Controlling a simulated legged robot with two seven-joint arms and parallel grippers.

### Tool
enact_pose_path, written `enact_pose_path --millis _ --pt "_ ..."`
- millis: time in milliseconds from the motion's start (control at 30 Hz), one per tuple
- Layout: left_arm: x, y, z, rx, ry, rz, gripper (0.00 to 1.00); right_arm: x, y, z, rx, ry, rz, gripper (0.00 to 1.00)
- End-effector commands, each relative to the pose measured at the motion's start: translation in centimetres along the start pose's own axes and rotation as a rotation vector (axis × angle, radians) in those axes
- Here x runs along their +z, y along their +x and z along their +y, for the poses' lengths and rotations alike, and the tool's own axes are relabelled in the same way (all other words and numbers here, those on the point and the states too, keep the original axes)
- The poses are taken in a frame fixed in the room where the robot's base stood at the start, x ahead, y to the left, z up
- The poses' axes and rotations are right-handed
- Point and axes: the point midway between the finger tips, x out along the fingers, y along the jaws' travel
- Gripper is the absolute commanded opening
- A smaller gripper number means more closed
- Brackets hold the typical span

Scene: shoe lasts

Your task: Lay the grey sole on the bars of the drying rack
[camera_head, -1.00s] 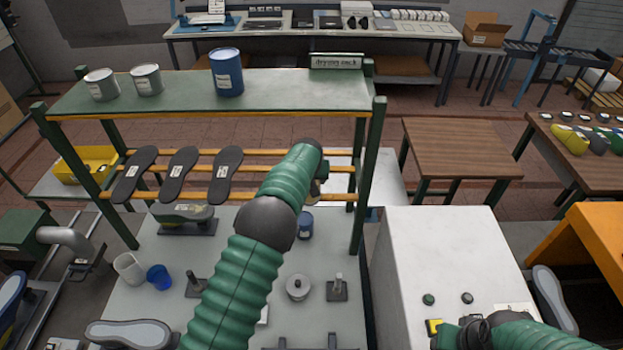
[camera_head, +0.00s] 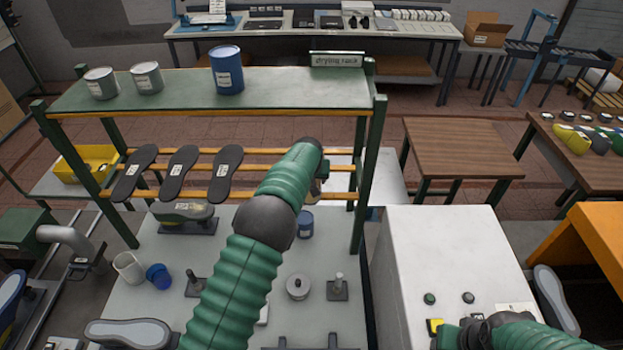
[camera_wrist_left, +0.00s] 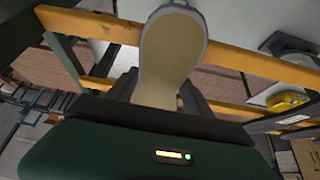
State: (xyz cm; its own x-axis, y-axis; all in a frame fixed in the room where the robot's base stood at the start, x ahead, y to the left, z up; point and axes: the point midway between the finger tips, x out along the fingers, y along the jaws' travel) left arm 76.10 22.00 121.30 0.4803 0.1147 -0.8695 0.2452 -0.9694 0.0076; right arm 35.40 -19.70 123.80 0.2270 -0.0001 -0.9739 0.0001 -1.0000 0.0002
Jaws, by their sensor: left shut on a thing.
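The grey sole (camera_wrist_left: 172,50) is in my left gripper (camera_wrist_left: 160,92), which is shut on its near end. In the left wrist view it crosses in front of a yellow bar; I cannot tell whether it touches the bar. In the head view my left arm reaches to the right part of the drying rack (camera_head: 368,180), and the arm mostly hides the gripper and the sole. Three dark labelled soles, one of them the right-hand one (camera_head: 223,175), lie across the rack's bars on the left.
The rack's green top shelf (camera_head: 290,80) overhangs the bars and carries two grey cans and a blue can (camera_head: 227,70). Rack posts stand at both sides. Below is a worktable (camera_head: 240,300) with cups and fixtures. A white cabinet (camera_head: 440,250) stands to the right.

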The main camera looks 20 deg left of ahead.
Motion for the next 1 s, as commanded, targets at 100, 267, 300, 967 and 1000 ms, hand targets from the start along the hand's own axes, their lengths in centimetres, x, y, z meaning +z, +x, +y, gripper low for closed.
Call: enact_pose_path --millis 100,267,300,967,1000 --pt "-0.06 -0.06 0.01 0.0 0.0 0.001 0.24 -0.01 -0.03 0.0 0.0 0.0 0.0 0.41" --pt "-0.06 -0.08 0.0 0.0 0.0 0.001 0.72 -0.01 -0.03 0.0 0.0 0.0 0.0 0.41" --pt "-0.05 -0.08 0.01 0.0 0.0 0.001 0.77 -0.01 -0.03 0.0 0.0 0.0 0.0 0.41" --pt "-0.08 -0.15 0.0 0.0 0.0 0.0 1.0 -0.03 -0.11 0.0 0.0 0.0 0.0 0.41" --pt "-0.19 -0.33 0.01 0.0 0.0 0.001 1.0 -0.06 -0.24 0.0 0.0 0.0 0.0 0.41"
